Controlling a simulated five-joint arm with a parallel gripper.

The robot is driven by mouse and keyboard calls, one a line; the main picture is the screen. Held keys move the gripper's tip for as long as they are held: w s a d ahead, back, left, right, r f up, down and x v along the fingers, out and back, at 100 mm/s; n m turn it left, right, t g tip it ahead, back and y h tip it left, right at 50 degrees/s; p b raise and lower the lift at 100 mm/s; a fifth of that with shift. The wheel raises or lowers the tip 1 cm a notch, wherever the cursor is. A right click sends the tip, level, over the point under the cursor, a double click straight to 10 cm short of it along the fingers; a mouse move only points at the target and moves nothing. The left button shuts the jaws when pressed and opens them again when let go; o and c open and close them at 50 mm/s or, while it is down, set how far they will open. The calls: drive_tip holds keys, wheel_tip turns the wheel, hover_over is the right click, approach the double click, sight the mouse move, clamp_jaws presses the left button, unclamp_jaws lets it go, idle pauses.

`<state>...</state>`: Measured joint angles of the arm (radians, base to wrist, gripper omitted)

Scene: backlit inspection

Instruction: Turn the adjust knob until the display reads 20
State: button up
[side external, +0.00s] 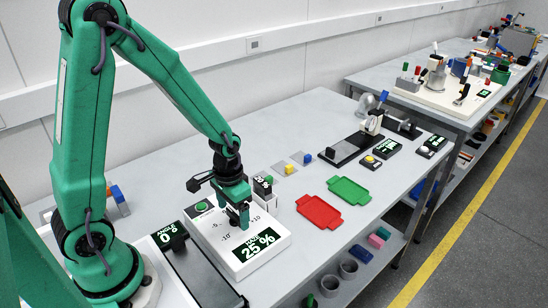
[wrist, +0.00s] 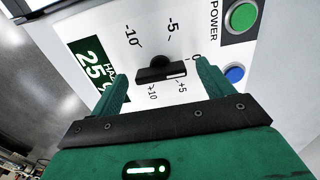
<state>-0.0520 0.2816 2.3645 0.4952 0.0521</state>
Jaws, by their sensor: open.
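The adjust knob (wrist: 158,68) is a dark round knob with a bar grip on a white panel, its dial marked from -10 to +10. A white mark on the bar's right end lies toward the gap between 0 and +5. The display (side external: 255,250) reads 25 %; it is partly visible in the wrist view (wrist: 91,66). My gripper (wrist: 161,70) is open, with one green finger on either side of the knob; I cannot tell whether they touch it. In the side external view my gripper (side external: 240,215) is low over the white box and hides the knob.
A green button (wrist: 241,16) marked POWER and a blue button (wrist: 234,74) are near the right finger. An angle display (side external: 170,236) reading 0° stands left of the box. Red (side external: 318,212) and green (side external: 349,190) trays lie to the right.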

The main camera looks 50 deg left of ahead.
drive_tip(key=shift+f, duration=0.5)
drive_tip(key=c, duration=1)
drive_tip(key=shift+n, duration=0.3)
drive_tip(key=n, duration=0.5)
drive_tip(key=shift+n, duration=0.4)
drive_tip(key=n, duration=0.5)
drive_tip(key=shift+w+d, duration=0.1)
drive_tip(key=shift+n, duration=0.3)
